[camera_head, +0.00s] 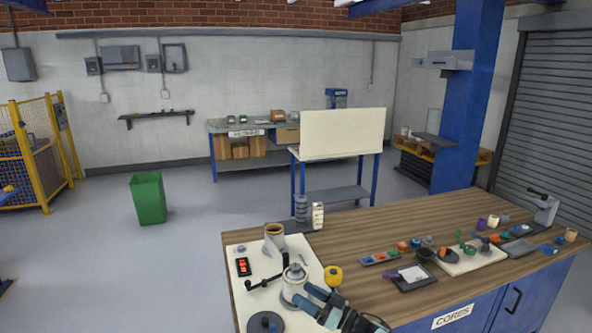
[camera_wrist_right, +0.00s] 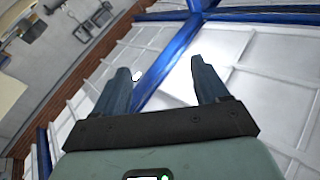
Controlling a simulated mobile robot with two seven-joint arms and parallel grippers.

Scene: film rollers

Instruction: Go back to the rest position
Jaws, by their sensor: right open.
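My right gripper (camera_head: 304,293) shows at the bottom middle of the head view, at the near side of the workbench (camera_head: 352,216). Its two blue-grey fingers overlap the white mat in the picture; I cannot tell the height above it. In the right wrist view the gripper (camera_wrist_right: 161,72) has its fingers wide apart with nothing between them. That view looks past the fingers at white panels and blue beams. My left gripper is in neither view.
On the white mat (camera_head: 250,292) stand a metal pot-like device (camera_head: 294,284) and a brown-rimmed cup (camera_head: 274,238). A yellow roll (camera_head: 333,276) sits close to the right gripper. Small coloured parts and a dark tray (camera_head: 415,284) lie farther right. The floor beyond is open around a green bin (camera_head: 148,198).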

